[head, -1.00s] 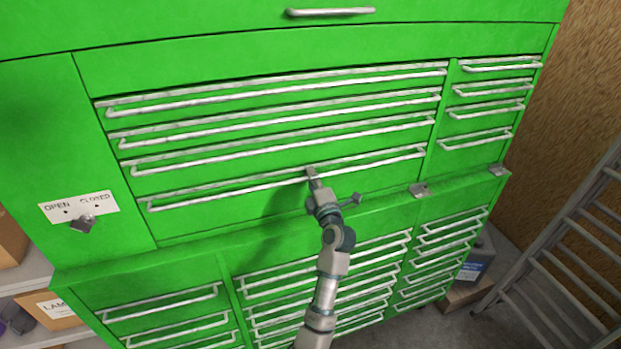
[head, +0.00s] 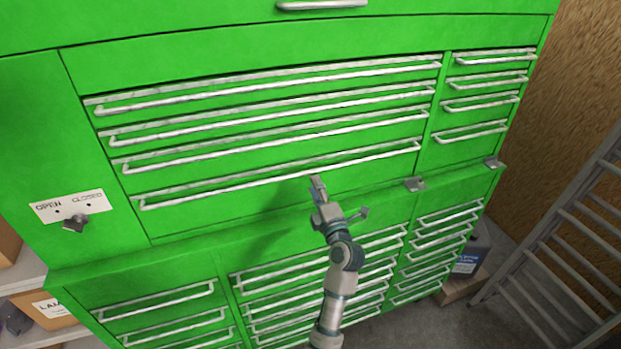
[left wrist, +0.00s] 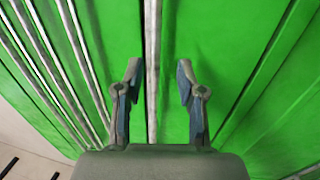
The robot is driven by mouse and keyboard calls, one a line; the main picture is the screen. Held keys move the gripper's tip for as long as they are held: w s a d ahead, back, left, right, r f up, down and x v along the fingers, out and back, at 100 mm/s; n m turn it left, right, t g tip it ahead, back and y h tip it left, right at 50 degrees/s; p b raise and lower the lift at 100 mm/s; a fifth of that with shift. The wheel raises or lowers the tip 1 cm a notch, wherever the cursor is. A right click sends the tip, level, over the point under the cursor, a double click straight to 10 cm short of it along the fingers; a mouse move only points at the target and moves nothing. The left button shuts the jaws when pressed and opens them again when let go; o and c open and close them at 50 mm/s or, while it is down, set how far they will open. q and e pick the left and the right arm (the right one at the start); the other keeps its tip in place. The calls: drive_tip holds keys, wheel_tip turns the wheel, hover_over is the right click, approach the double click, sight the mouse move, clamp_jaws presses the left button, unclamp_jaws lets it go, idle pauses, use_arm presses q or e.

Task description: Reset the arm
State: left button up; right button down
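My left gripper (head: 317,190) is in front of the green tool chest (head: 250,213), just below the long handle of the lowest wide upper drawer (head: 280,173). In the left wrist view my left gripper (left wrist: 159,85) has its two fingers spread apart with nothing held between them. A pale drawer handle (left wrist: 152,60) runs up the picture between and beyond the fingers, nearer the left finger. Whether a fingertip touches it is unclear. All visible drawers look closed. My right gripper does not show.
A metal ladder (head: 560,235) leans at the right by a wooden wall (head: 560,100). A dark box with a blue label (head: 468,262) stands on the floor. Shelves with cardboard boxes (head: 50,308) are at the left.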

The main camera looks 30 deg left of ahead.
use_arm(q)
drive_tip(key=shift+s+d, duration=0.35)
drive_tip(key=shift+d, duration=0.5)
drive_tip(key=shift+a+f, duration=0.1)
drive_tip(key=shift+a, duration=0.1)
